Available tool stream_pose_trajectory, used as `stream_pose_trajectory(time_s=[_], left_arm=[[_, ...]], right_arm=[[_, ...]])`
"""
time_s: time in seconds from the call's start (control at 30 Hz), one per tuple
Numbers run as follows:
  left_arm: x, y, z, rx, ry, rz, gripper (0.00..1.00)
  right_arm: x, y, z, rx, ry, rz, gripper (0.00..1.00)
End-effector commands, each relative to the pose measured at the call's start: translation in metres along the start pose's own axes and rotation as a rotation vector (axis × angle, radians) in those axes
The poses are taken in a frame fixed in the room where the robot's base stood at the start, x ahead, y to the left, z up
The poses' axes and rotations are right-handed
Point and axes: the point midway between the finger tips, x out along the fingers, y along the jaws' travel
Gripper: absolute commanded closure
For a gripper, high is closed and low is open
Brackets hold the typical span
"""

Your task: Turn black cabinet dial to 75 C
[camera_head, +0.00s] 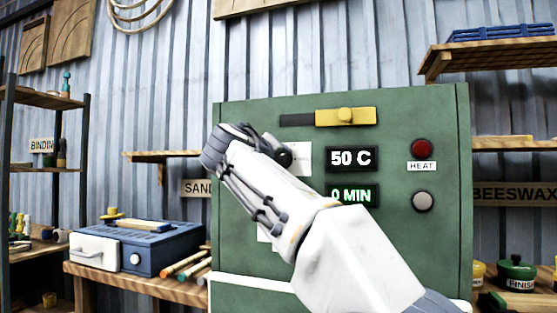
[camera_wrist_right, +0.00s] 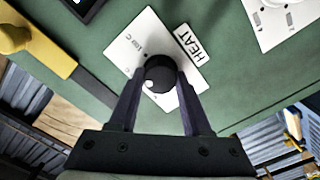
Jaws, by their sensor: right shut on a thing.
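The black cabinet dial (camera_wrist_right: 159,68) is a round black knob with a small white mark at its lower left. It sits on a white plate (camera_wrist_right: 143,38) beside a HEAT label (camera_wrist_right: 190,44). My right gripper (camera_wrist_right: 161,80) is shut on the dial, one finger on each side. In the head view my right gripper (camera_head: 277,150) is at the same white plate (camera_head: 304,158), and my wrist hides part of it. The display (camera_head: 351,159) on the green cabinet (camera_head: 445,200) reads 50 C. My left gripper is not in view.
A second display (camera_head: 351,196) reads 0 MIN in green. A yellow slide handle (camera_head: 345,116) is above. A red HEAT lamp (camera_head: 421,148) and a grey button (camera_head: 422,201) are at the right. A blue box (camera_head: 150,247) stands on the bench at left.

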Motion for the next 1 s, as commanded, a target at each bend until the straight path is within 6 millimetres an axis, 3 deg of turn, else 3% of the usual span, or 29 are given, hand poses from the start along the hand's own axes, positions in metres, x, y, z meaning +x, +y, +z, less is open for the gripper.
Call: stream_pose_trajectory(time_s=[0.1,0.13,0.2,0.63,1.0], left_arm=[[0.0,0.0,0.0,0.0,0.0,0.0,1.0],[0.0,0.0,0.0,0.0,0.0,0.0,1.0],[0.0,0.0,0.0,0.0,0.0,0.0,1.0],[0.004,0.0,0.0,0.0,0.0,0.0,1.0],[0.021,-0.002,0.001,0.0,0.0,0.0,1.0]], right_arm=[[0.0,-0.001,0.002,-0.002,-0.007,-0.001,1.0],[0.0,-0.001,0.002,-0.002,-0.007,-0.001,0.48],[0.0,-0.001,0.002,-0.002,-0.007,-0.001,0.22],[-0.009,-0.002,0.001,-0.002,0.0,-0.002,0.22],[-0.079,-0.002,0.001,-0.001,0.001,-0.004,0.22]])
